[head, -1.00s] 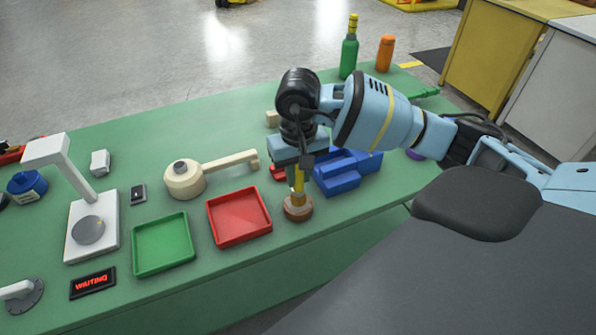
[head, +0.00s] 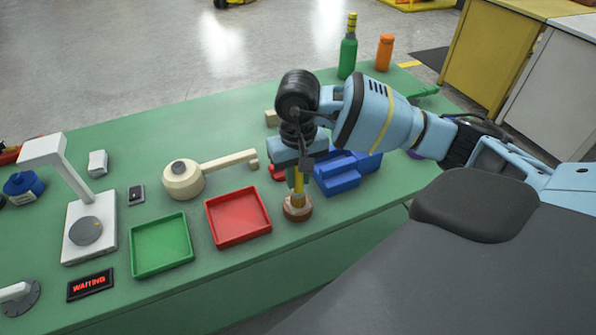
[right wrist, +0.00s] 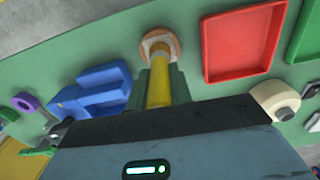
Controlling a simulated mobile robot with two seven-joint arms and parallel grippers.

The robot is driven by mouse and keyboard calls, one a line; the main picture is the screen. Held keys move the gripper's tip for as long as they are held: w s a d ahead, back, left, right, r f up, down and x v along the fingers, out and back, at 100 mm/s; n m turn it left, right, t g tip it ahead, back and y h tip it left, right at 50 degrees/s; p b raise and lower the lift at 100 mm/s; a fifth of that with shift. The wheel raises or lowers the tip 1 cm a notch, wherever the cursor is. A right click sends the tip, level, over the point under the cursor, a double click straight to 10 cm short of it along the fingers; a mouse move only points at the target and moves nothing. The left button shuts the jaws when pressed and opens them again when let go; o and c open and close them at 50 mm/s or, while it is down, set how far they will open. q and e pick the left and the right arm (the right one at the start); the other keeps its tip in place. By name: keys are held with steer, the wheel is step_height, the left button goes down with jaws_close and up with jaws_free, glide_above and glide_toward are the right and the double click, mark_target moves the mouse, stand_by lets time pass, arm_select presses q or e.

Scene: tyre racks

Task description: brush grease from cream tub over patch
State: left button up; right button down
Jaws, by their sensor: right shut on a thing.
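My right gripper (head: 299,178) points down and is shut on the yellow handle of a brush (head: 298,199). The handle also shows in the right wrist view (right wrist: 159,85). My left gripper is out of view.
A red tray (head: 238,217) and green tray (head: 161,245) lie left of the brush. Blue stepped blocks (head: 340,178) stand close on its right. A white lamp-like stand (head: 82,240), a display reading WAITING (head: 90,285) and a green bottle (head: 348,50) are farther off.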

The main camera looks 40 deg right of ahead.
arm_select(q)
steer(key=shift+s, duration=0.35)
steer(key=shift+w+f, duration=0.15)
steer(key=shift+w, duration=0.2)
arm_select(e)
steer(key=shift+f, duration=0.1)
arm_select(q)
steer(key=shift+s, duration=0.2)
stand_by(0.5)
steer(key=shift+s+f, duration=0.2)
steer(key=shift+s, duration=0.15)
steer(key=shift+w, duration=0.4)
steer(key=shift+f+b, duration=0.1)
steer(key=shift+b, duration=0.25)
arm_select(e)
steer(key=shift+f, duration=0.1)
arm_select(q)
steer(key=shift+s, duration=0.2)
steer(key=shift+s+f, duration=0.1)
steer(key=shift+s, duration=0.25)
